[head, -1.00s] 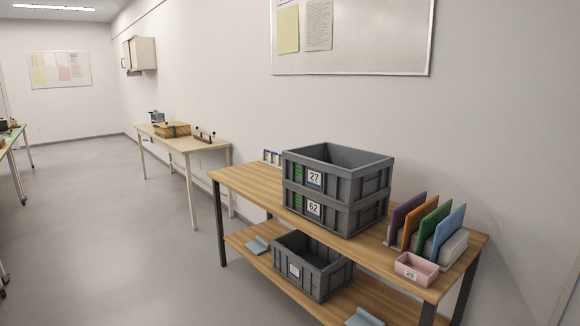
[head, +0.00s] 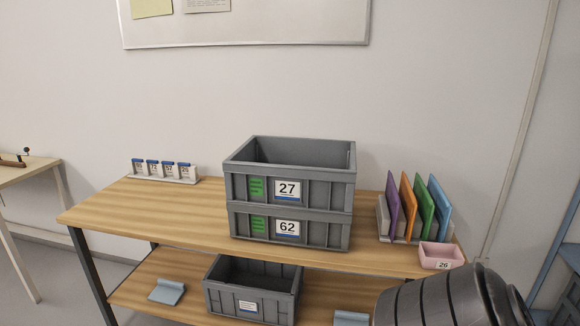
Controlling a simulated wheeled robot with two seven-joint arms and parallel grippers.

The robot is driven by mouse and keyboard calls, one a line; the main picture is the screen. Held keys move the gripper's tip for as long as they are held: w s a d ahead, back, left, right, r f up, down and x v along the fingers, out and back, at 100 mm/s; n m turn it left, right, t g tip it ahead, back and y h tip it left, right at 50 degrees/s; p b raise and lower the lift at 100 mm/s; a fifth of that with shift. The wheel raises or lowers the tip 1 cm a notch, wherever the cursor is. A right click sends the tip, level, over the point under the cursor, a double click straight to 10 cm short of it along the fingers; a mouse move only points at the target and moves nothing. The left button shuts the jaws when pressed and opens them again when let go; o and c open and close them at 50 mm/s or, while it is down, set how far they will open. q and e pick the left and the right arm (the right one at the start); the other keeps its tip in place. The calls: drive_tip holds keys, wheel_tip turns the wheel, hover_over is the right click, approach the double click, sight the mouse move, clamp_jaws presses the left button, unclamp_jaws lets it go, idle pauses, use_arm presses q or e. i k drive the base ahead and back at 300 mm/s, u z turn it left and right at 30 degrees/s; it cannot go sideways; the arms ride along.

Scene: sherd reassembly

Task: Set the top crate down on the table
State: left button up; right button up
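Two grey crates stand stacked on the wooden table (head: 110,205). The top crate (head: 323,188) has a label reading 27 and a green mark. The lower crate (head: 322,232) has a label reading 62 and rests on the tabletop. The top crate's inside shows only in part, with no contents visible. Neither gripper shows in the head view. A dark ribbed part of my own arm fills the lower right corner, apart from the crates.
Clear tabletop lies left of the stack, before a rack of numbered cards (head: 163,171). To the right stand coloured upright folders (head: 408,208) and a pink bin (head: 441,256) labelled 26. Another grey crate (head: 232,302) sits on the lower shelf (head: 140,284).

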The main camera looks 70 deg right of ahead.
sight(157, 208)
drive_tip(key=z, duration=1)
drive_tip(key=i, duration=1.05)
drive_tip(key=z, duration=1.2)
